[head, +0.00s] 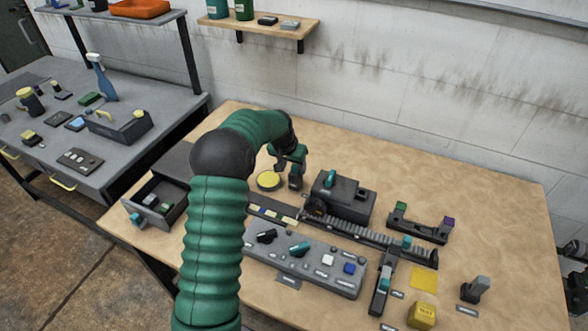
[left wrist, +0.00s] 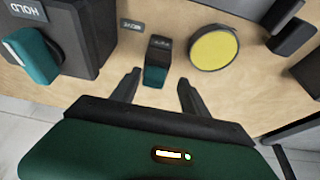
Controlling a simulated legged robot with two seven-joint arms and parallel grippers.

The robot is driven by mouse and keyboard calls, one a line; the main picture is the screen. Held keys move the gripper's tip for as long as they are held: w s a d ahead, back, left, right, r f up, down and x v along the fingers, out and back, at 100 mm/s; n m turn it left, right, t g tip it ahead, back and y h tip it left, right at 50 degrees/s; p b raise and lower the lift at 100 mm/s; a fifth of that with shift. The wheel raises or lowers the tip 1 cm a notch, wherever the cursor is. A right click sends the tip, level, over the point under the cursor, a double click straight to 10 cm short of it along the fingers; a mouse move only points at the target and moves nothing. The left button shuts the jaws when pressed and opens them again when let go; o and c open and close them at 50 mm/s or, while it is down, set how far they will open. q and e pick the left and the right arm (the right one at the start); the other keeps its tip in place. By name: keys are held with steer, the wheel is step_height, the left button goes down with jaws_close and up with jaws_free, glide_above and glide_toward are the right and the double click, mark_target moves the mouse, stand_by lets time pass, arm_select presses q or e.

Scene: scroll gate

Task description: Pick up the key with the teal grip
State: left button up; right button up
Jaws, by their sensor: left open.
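A small dark upright piece with a teal part, which looks like the key with the teal grip (left wrist: 156,62), stands on the wooden table in the left wrist view. My left gripper (left wrist: 157,84) is open, with one finger on either side of the teal part's near end; I cannot tell whether they touch it. In the head view my left gripper (head: 289,172) is low over the table, between a yellow disc (head: 268,180) and a dark box (head: 343,198). The key cannot be made out there, probably hidden by the gripper.
The box has a teal knob (head: 330,178), also seen in the left wrist view (left wrist: 30,57). A grey control panel (head: 308,270), a toothed rack (head: 365,233) and an open drawer (head: 157,205) stand nearer. A yellow cube (head: 422,316) is at front right. The table's back right is clear.

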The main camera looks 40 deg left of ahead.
arm_select(q)
steer(key=shift+a, duration=0.1)
steer(key=shift+d+r, duration=0.1)
steer(key=shift+d, duration=0.1)
steer(key=shift+c, duration=1.1)
steer(key=shift+s+d+r, duration=0.1)
steer(key=shift+d+r, duration=0.25)
steer(key=shift+d, duration=0.45)
steer(key=c, duration=0.7)
jaws_close()
steer(key=shift+a+f, duration=0.2)
steer(key=shift+a, duration=0.3)
arm_select(e)
steer(key=shift+s+d, duration=0.1)
steer(key=shift+d, duration=0.3)
